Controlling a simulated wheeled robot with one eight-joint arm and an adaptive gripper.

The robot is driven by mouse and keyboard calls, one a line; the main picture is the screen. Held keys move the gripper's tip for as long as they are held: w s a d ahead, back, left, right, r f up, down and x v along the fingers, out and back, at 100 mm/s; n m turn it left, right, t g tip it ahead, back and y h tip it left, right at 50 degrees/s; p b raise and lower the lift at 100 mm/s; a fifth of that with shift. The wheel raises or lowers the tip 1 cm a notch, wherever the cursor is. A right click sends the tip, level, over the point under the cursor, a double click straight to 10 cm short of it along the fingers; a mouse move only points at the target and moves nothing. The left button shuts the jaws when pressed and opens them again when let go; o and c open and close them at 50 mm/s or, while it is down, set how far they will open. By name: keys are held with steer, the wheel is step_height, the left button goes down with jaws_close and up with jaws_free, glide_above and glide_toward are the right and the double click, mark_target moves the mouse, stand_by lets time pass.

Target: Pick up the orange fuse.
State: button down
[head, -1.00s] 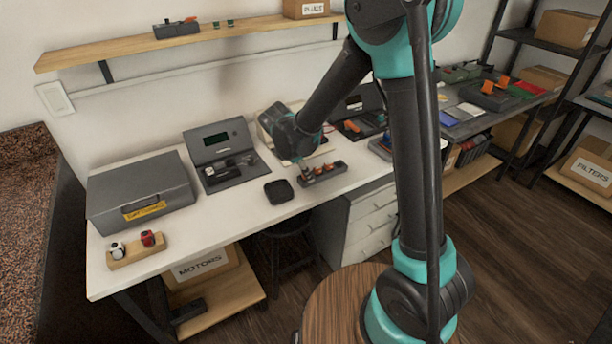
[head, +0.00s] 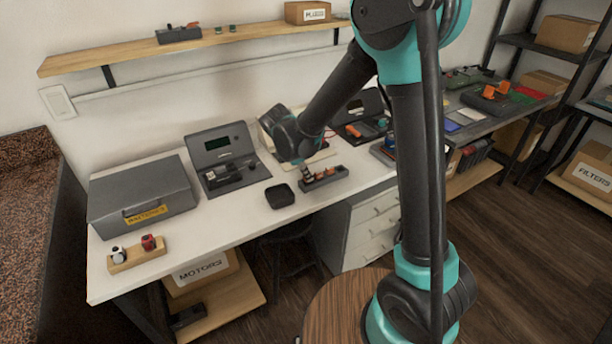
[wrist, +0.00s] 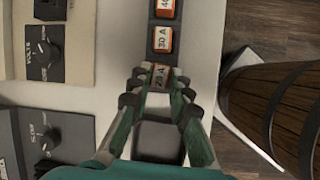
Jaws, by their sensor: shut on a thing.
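A dark fuse rack (head: 325,184) stands on the white bench and holds a row of orange fuses with white labels. In the wrist view, my gripper (wrist: 159,82) is shut on the orange fuse (wrist: 160,72) nearest to me, with a finger on each side of it. Its label is partly hidden and hard to read. The fuse seems to be still in line with the rack. A 30 A fuse (wrist: 162,40) and another fuse (wrist: 166,9) sit beyond it, clear of the fingers. In the head view, my gripper (head: 306,174) is at the rack's left end.
A small black tray (head: 279,196) lies just left of the rack. A grey tester (head: 226,172) and a grey case (head: 143,196) stand further left. A holder with red and white parts (head: 136,256) is at the front left. The bench front edge is close to the rack.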

step_height(320, 180, up, 19)
stand_by(0.4)
